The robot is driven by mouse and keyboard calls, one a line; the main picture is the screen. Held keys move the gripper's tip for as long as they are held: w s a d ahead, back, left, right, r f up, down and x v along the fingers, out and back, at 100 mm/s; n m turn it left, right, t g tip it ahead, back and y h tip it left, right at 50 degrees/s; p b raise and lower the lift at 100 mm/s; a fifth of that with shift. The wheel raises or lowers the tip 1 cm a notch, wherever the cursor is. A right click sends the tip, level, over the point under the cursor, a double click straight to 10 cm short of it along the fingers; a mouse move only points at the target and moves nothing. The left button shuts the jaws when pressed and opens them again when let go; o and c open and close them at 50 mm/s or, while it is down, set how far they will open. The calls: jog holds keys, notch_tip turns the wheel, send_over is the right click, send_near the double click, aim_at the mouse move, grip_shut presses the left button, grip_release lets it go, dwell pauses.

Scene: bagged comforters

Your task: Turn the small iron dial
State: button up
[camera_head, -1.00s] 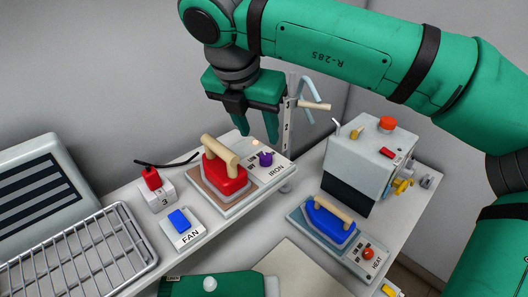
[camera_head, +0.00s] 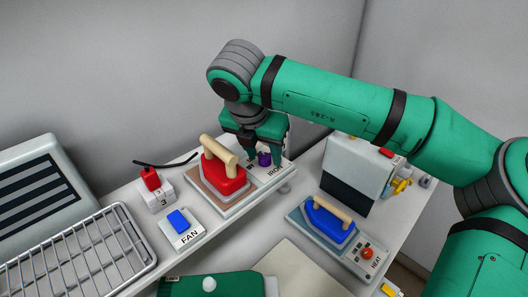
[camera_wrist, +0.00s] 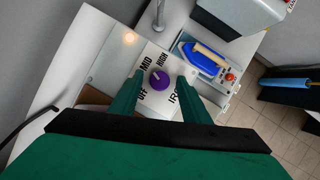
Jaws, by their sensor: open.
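The small iron dial is a purple knob (camera_head: 265,159) on the light panel marked IRON, at the right end of the red iron's stand. In the wrist view the purple knob (camera_wrist: 159,79) sits among the labels OFF, MID and HIGH, its white mark pointing to the upper left, roughly toward MID. My gripper (camera_head: 263,160) is open, pointing down over the panel. In the wrist view its two green fingers (camera_wrist: 158,95) stand on either side of the knob, with gaps. I cannot tell whether the fingertips are at the knob's height.
A red iron (camera_head: 224,174) with a tan handle stands just left of the knob. A blue iron (camera_head: 328,221) rests on a stand with a red HEAT knob (camera_head: 367,253). A grey box (camera_head: 360,172) stands at right. A blue FAN switch (camera_head: 180,222) is at front left.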

jog(key=c, duration=1)
jog(key=shift+c, duration=0.2)
jog(key=n, duration=0.1)
jog(key=n+y, duration=0.1)
jog(key=n, duration=0.2)
jog(key=shift+d+y, duration=0.25)
jog(key=shift+y, duration=0.05)
jog(key=n+y, duration=0.1)
jog(key=n, duration=0.3)
jog(key=shift+d+r+y, duration=0.1)
jog(key=shift+y, duration=0.3)
jog(key=n, duration=0.2)
jog(key=n+y, duration=0.1)
jog(key=n, duration=0.2)
jog(key=shift+w+d+g+y, duration=0.1)
jog(key=shift+w+g+y, duration=0.05)
jog(key=shift+g+y, duration=0.2)
jog(key=n+g, duration=0.1)
jog(key=n, duration=0.1)
jog(key=n+y, duration=0.1)
jog(key=n, duration=0.1)
jog(key=shift+w+n+g, duration=0.1)
jog(key=shift+n+g, duration=0.25)
jog(key=shift+n, duration=0.05)
jog(key=o, duration=1)
